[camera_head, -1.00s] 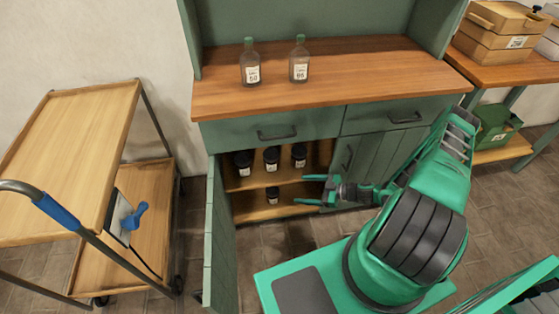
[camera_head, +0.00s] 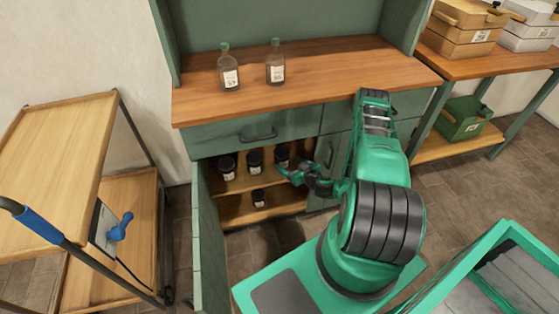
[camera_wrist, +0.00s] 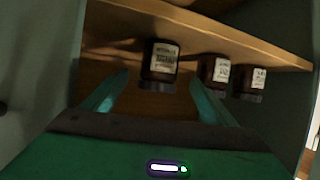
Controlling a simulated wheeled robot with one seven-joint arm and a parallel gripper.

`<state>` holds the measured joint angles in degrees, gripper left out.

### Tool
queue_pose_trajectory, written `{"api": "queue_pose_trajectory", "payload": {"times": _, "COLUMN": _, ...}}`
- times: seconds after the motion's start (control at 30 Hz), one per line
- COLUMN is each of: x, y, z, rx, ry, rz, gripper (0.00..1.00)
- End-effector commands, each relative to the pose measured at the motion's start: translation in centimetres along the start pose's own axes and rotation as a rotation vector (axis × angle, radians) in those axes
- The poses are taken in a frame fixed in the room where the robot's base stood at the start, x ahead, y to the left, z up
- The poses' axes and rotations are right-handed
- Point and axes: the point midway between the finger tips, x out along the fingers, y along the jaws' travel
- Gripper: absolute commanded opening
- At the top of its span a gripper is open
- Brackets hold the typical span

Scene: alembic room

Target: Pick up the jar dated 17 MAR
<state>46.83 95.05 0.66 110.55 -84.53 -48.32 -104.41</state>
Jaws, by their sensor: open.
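Three dark jars with white labels stand on the cabinet's upper shelf: a left jar (camera_head: 227,168), a middle jar (camera_head: 254,161) and a right jar (camera_head: 282,155). A fourth jar (camera_head: 258,198) stands on the lower shelf. The dates are too small or blurred to read. My gripper (camera_head: 290,172) is open and empty at the right jar. The wrist view appears upside down; there, one jar (camera_wrist: 160,62) shows between and beyond the fingers, with two others (camera_wrist: 214,72) (camera_wrist: 251,82) to its right. Whether the fingers reach around the jar is unclear.
The upper shelf (camera_wrist: 215,40) edge runs close to the gripper. The open cabinet door (camera_head: 208,240) stands at left, and a closed door is at right. Two bottles (camera_head: 229,70) (camera_head: 275,62) stand on the counter (camera_head: 330,75). A wooden cart (camera_head: 60,140) is at far left.

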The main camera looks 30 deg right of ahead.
Motion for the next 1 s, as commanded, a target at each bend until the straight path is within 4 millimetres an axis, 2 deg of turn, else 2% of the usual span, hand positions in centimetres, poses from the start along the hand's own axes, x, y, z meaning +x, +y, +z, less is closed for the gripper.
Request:
{"api": "queue_pose_trajectory", "payload": {"times": 0.03, "x": 0.7, "y": -0.1, "z": -0.1, "rx": -0.006, "ry": 0.003, "rz": -0.003, "gripper": 0.79}}
{"api": "queue_pose_trajectory", "payload": {"times": 0.3, "x": 2.5, "y": -0.1, "z": 0.1, "rx": -0.006, "ry": -0.003, "rz": -0.002, "gripper": 0.79}}
{"api": "queue_pose_trajectory", "payload": {"times": 0.67, "x": 3.9, "y": 0.0, "z": 0.0, "rx": -0.002, "ry": 0.003, "rz": -0.002, "gripper": 0.79}}
{"api": "queue_pose_trajectory", "payload": {"times": 1.0, "x": 7.9, "y": 0.1, "z": 0.4, "rx": -0.002, "ry": 0.004, "rz": -0.002, "gripper": 0.79}}
